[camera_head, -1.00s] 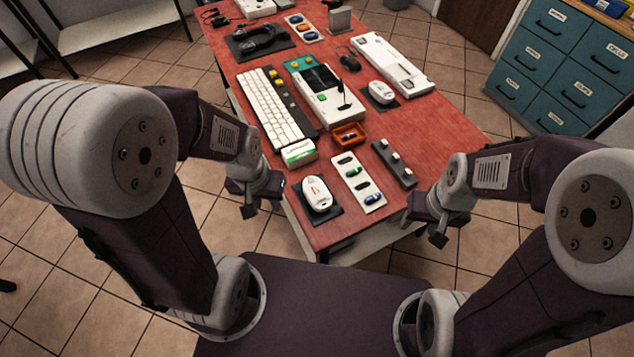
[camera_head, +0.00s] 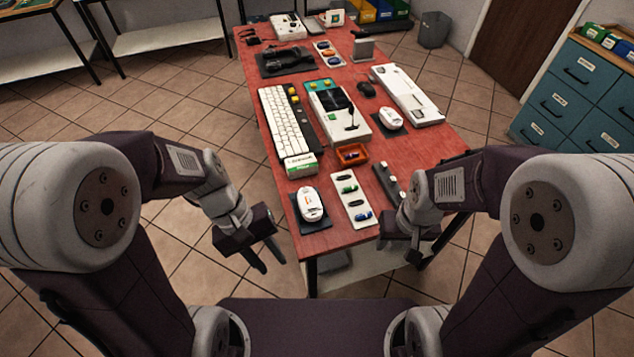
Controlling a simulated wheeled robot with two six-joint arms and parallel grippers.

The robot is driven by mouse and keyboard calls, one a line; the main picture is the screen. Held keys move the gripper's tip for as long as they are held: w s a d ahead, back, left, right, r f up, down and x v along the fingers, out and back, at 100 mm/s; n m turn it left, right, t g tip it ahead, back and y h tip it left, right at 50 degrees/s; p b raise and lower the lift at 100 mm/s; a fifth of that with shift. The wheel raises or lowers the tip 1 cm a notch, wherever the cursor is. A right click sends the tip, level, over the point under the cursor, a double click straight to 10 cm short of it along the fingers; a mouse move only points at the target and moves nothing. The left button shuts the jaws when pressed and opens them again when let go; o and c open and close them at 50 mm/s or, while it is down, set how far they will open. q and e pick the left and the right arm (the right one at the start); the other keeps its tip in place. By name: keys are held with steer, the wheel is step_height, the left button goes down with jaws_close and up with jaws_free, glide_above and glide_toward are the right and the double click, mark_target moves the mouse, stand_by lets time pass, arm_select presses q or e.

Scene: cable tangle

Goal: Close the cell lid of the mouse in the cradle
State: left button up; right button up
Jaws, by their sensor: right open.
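A white mouse (camera_head: 311,204) with a small orange mark sits on a dark base (camera_head: 306,226) at the near left corner of the red table. A second white mouse (camera_head: 391,118) sits on a dark pad farther back on the right. I cannot tell for certain which base is the cradle, and neither mouse's cell lid can be made out. My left gripper (camera_head: 262,261) is open and empty, left of the table's near edge and apart from the near mouse. My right gripper (camera_head: 417,256) is open beside the table's near right corner, with no object seen in it.
A white tray with cells (camera_head: 357,207) lies right of the near mouse, with a dark strip of white knobs (camera_head: 388,185) beyond. Teal drawers (camera_head: 570,90) stand at the right.

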arm_select(q)
steer(key=w+d+r+n+h+b, duration=0.3)
steer(key=w+d+n+h+b, duration=0.45)
steer(key=w+d+h, duration=0.25)
steer(key=w+a+f+n+t+h+b, duration=0.2)
steer(key=w+a+f+t+b, duration=0.1)
steer(key=w, duration=0.3)
steer(key=w+a+f+n+t+h+b, duration=0.1)
steer(key=w+a+f+n+t+b, duration=0.15)
steer(key=w+t+b, duration=0.2)
steer(key=n+b, duration=0.1)
steer(key=n, duration=0.1)
glide_above(310, 201)
steer(key=w+d, duration=0.3)
steer(key=f, duration=0.3)
steer(key=shift+s+a+f+t, duration=0.2)
steer(key=shift+a+t, duration=0.05)
